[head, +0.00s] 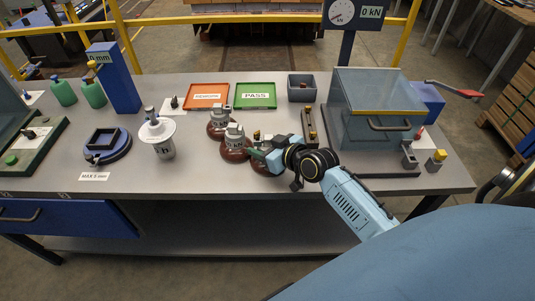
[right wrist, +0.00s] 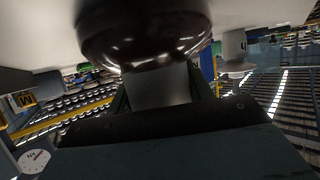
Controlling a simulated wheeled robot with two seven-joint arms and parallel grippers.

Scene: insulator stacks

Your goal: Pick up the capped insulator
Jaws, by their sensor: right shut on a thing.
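My right gripper (head: 262,153) reaches in from the right and is shut at the top of a glossy brown insulator (head: 259,168) on the table. In the right wrist view the brown disc (right wrist: 145,35) fills the top middle, with a grey cap (right wrist: 160,88) between the fingers. The gripper hides most of this insulator in the head view, and I cannot tell whether it is clear of the table. Two other brown insulators with grey caps, a front one (head: 235,153) and a rear one (head: 219,131), stand just left. My left gripper is not in view.
A white insulator (head: 158,138) stands further left, beside a blue ring gauge (head: 107,156). The orange REWORK tray (head: 206,104), green PASS tray (head: 255,103) and grey bin (head: 302,96) lie behind. A clear-lidded box (head: 372,95) stands right. The table front is mostly clear.

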